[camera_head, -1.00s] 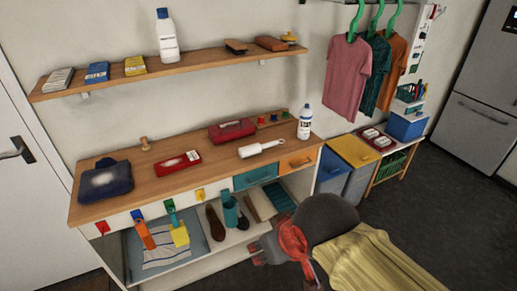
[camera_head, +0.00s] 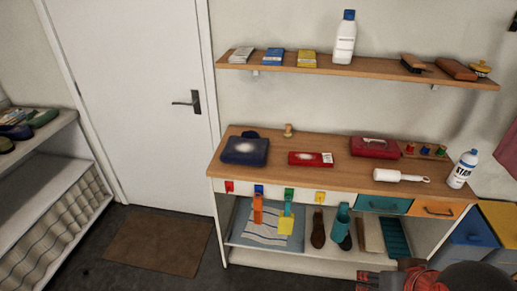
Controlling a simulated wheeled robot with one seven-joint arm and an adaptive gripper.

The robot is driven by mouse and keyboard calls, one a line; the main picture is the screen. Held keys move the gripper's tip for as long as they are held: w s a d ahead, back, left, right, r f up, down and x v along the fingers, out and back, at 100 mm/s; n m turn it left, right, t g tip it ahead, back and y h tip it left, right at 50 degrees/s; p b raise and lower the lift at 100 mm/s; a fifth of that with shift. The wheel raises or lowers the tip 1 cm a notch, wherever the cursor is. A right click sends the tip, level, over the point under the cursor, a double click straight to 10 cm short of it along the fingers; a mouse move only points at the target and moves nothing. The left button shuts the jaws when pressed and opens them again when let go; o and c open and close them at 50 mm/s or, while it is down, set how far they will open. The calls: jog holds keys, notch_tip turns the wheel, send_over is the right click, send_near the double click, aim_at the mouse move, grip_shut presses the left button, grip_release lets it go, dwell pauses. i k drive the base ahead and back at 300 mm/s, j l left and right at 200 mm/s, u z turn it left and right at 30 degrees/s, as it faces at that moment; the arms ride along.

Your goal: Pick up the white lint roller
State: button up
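The white lint roller (camera_head: 398,176) lies on the wooden top of the workbench (camera_head: 345,176), near its front edge on the right side. Its thick white roll points left and its thin handle points right. My gripper (camera_head: 368,284) shows only in part at the bottom edge, below and in front of the bench, well apart from the roller. Its fingers are too cut off and small to tell whether they are open or shut.
A white bottle (camera_head: 462,169) stands just right of the roller. A red case (camera_head: 375,148) lies behind it. A red box (camera_head: 311,159) and a dark blue bag (camera_head: 245,151) lie further left. A wall shelf (camera_head: 380,71) hangs above. Floor before the door (camera_head: 160,80) is clear except a brown mat (camera_head: 158,243).

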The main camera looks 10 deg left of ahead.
aim_at(380, 174)
jog(key=z, duration=0.95)
jog(key=i+j+z, duration=0.25)
jog(key=z, duration=0.15)
jog(key=i+j+z, duration=0.2)
jog(key=j+z, duration=0.25)
jog(key=i+j+z, duration=0.15)
jog(key=j+z, duration=0.25)
jog(key=i+j, duration=0.1)
jog(key=j, duration=0.25)
jog(key=i+j, duration=0.1)
jog(key=j, duration=0.25)
jog(key=i+z, duration=0.05)
